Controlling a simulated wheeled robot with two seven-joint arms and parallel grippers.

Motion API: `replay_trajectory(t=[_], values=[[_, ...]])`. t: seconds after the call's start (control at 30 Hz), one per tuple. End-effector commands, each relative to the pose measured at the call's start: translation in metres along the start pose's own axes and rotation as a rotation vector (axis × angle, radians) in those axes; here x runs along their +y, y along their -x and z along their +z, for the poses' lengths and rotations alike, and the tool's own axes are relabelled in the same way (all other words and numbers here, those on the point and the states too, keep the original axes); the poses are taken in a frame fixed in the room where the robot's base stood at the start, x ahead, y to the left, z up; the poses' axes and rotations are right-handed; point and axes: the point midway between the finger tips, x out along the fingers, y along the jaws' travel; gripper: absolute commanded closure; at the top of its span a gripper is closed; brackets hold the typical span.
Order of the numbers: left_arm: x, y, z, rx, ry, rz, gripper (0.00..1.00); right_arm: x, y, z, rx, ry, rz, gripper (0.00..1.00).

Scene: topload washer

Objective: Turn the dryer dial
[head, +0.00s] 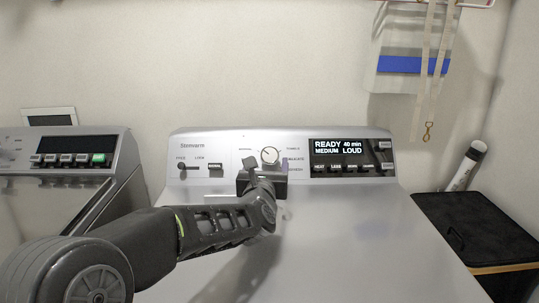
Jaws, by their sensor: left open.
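The dryer (350,230) stands in the middle, with a silver control panel along its back edge. Its round dial (270,155) is on the panel, left of a black display reading READY 40 min, MEDIUM, LOUD. My left gripper (265,165) is at the panel, just below the dial, with a finger on either side of it. The gripper is open. I cannot tell whether the fingers touch the dial. My left arm hides part of the dryer's top and the lower labels around the dial. My right gripper is not in view.
A second machine (70,155) with a row of buttons, one green, stands at the left. A black bin (480,235) and a white cylinder (464,168) are at the right. A white and blue bag (400,65) with straps hangs above. The dryer's right top is clear.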

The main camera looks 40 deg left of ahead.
Motion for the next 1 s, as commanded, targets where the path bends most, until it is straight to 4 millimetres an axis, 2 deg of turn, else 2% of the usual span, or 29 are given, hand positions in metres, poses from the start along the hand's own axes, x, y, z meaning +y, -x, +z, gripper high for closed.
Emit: replay_trajectory(t=[0.3, 0.43, 0.8, 1.0], values=[[0.000, -0.048, 0.000, 0.002, 0.004, 0.000, 0.31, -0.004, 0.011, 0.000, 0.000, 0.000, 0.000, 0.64], [0.000, -0.061, 0.000, 0.001, 0.002, 0.000, 0.31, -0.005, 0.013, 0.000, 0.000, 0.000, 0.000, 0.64], [0.000, -0.066, 0.000, 0.000, 0.001, 0.000, 0.31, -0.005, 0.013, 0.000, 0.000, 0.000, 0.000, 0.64], [0.000, -0.066, 0.000, 0.000, 0.001, 0.000, 0.48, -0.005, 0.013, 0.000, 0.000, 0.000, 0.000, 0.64]])
